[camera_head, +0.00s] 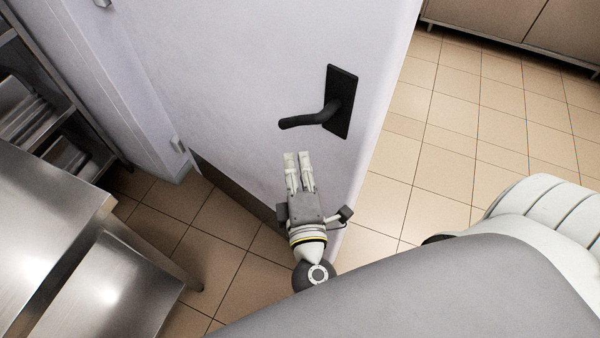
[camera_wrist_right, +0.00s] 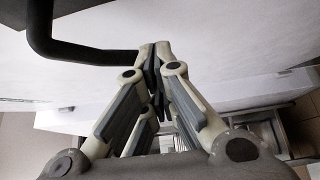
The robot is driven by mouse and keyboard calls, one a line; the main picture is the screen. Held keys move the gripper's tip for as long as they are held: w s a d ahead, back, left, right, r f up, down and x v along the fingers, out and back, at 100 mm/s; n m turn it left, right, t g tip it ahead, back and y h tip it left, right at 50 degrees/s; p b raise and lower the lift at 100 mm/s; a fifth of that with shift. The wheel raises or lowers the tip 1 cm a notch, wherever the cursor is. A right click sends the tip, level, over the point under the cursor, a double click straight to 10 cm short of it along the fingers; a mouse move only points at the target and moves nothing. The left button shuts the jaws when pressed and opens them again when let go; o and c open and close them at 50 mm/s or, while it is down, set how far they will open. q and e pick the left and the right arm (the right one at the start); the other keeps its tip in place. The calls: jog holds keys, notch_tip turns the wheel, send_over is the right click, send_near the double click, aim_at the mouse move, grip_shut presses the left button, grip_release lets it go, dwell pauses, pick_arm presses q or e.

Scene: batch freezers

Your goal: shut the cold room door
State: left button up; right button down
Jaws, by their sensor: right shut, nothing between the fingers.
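The cold room door (camera_head: 225,75) is a pale panel that stands open, with hinges at its left side and its free edge at the right. It carries a black lever handle (camera_head: 312,118) on a black plate, near the free edge. My right gripper (camera_head: 298,156) is shut and empty in front of the door, just below the handle. In the right wrist view, the closed fingertips (camera_wrist_right: 155,47) are close to the black handle (camera_wrist_right: 75,48); I cannot tell whether they touch the door. My left gripper is not in view.
A steel table (camera_head: 50,210) stands at the left, close to the door's hinge side. A shelf rack (camera_head: 40,110) with metal pans is behind it. Tiled floor (camera_head: 440,130) is clear right of the door. A steel cabinet (camera_head: 510,20) stands at the top right.

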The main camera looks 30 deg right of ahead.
aim_at(307, 138)
jog(key=w+d+p, duration=0.2)
jog(key=w+d, duration=0.2)
jog(key=w, duration=0.1)
jog(key=shift+d+p, duration=0.4)
jog(key=shift+w+d, duration=0.1)
